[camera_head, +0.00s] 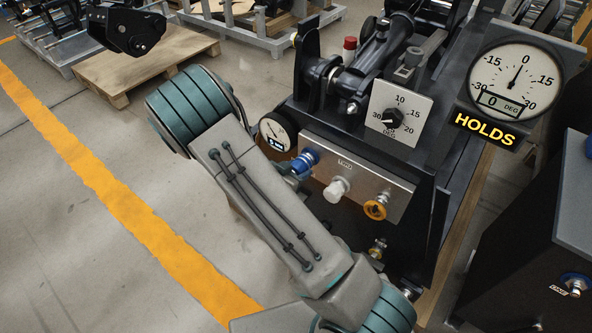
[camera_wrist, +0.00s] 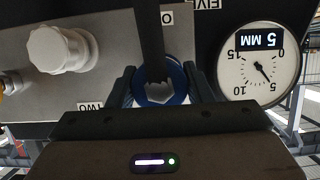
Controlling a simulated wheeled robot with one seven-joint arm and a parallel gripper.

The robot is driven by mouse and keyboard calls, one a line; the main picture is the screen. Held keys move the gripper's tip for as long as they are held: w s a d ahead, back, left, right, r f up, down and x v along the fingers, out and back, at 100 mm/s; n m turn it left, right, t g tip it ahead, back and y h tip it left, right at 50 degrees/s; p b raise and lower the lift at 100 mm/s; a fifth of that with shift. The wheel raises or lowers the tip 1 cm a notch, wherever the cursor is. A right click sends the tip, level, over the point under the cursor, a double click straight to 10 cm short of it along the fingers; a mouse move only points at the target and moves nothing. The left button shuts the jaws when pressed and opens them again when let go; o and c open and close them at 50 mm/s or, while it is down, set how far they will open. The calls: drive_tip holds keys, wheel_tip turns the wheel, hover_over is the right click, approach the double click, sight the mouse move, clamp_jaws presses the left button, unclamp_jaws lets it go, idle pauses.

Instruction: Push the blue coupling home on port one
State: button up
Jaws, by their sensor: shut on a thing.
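The blue coupling (camera_head: 304,161) sits at the left end of a metal port panel (camera_head: 357,172) in the head view, partly hidden by my arm. In the wrist view, which is upside down, the blue coupling (camera_wrist: 160,96) shows as a ring between the two fingers of my gripper (camera_wrist: 159,78). The gripper is shut on it. A dark bar (camera_wrist: 150,40) crosses in front of the ring and hides part of it. A round gauge (camera_wrist: 258,72) shows 5 MM.
A dial (camera_head: 514,76) reads 0 DEG above a HOLDS sign (camera_head: 484,131). A dark cabinet (camera_head: 520,245) stands at right. The floor at left is open.

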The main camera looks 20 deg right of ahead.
drive_tip(key=o, duration=0.9)
drive_tip(key=shift+w+d, duration=0.1)
drive_tip(key=shift+d, duration=0.05)
drive_tip(key=p+v, duration=0.1)
drive_tip(key=v, duration=1.3)
drive_tip(key=shift+p, duration=0.3)
drive_tip(key=shift+f, duration=0.1)
